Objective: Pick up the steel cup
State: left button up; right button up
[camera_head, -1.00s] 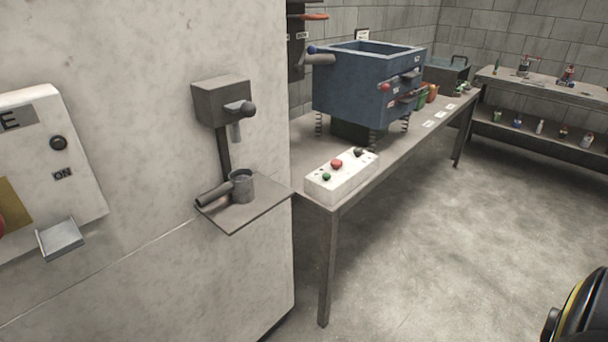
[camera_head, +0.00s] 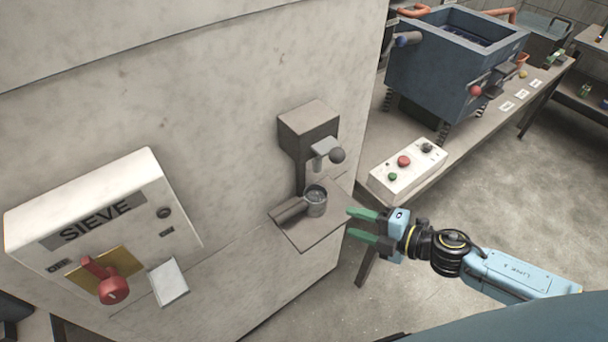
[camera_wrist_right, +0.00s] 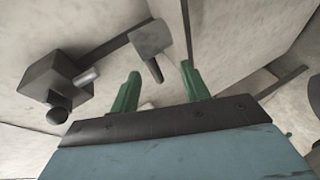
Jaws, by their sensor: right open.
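The steel cup (camera_head: 316,200) is a small grey cup with a thick side handle pointing left in the head view. It stands upright on a small square shelf (camera_head: 310,236) under a grey wall-mounted dispenser (camera_head: 308,128). My right gripper (camera_head: 350,223) is open and empty, with green fingers pointing left toward the cup, to the right of it and apart from it. In the right wrist view, the cup (camera_wrist_right: 149,38) shows beyond the two open fingers (camera_wrist_right: 160,70), its handle toward the camera's lower side. My left gripper is not in view.
The dispenser's spout and knob (camera_head: 337,156) overhang near the cup. A sieve switch box (camera_head: 110,225) with a red lever is on the wall at left. A white button box (camera_head: 408,168) and a blue machine (camera_head: 450,70) are on the table at right.

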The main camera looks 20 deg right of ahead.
aim_at(306, 207)
jog(key=shift+n+g+y, duration=0.3)
jog(key=shift+n+y, duration=0.3)
jog(key=shift+n, duration=0.2)
jog(key=w+a, duration=0.2)
jog(key=w+a+p, duration=0.1)
jog(key=w+a, duration=0.1)
jog(key=a, duration=0.1)
jog(key=w+a, duration=0.2)
jog(key=shift+a+r+p, duration=0.15)
jog(key=shift+r+p, duration=0.15)
jog(key=x, duration=0.4)
jog(key=shift+w+a+f, duration=0.15)
jog(key=shift+w+f, duration=0.05)
jog(key=shift+f, duration=0.05)
grip_shut()
